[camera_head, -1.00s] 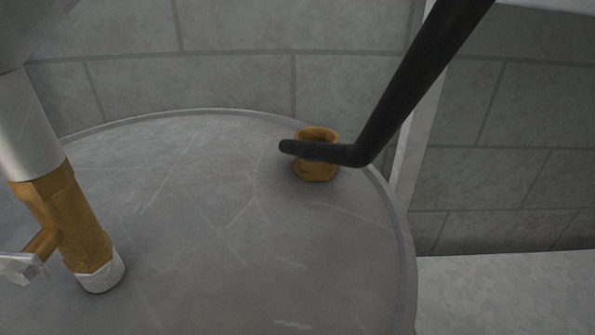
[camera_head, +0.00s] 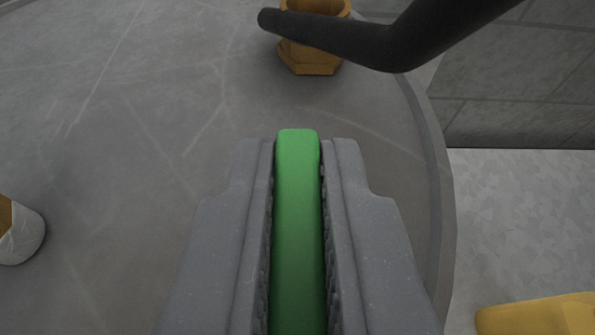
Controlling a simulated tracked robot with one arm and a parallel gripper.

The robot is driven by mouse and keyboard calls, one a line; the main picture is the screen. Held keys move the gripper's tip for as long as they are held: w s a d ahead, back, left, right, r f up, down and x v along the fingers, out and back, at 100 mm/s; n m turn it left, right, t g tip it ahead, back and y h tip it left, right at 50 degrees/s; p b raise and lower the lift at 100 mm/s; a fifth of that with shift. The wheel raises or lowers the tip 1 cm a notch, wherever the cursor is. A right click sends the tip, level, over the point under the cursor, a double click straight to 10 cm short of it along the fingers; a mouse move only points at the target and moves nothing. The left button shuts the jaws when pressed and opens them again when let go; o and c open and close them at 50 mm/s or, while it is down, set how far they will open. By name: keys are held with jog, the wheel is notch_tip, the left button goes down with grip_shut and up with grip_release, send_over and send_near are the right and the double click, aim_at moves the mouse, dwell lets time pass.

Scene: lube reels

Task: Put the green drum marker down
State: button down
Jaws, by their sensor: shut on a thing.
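The green drum marker (camera_head: 298,230) is a narrow green piece with a rounded end. My gripper (camera_head: 299,160) is shut on it, with one grey finger on each side. The marker's far end sticks out slightly past the fingertips. Behind them lies the grey round drum top (camera_head: 150,150). I cannot tell whether the marker touches it.
A brass hex fitting (camera_head: 312,50) stands on the drum top ahead, with a black bent bar (camera_head: 370,42) across it. A white-and-brass pipe end (camera_head: 20,232) is at left. A yellow object (camera_head: 540,315) lies on the floor (camera_head: 520,220) at lower right, beyond the drum's rim (camera_head: 437,190).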

jog(key=c, duration=1.5)
grip_release()
jog(key=shift+a, duration=0.15)
jog(key=shift+r, duration=0.1)
jog(key=b+v, duration=0.1)
jog(key=v, duration=1.1)
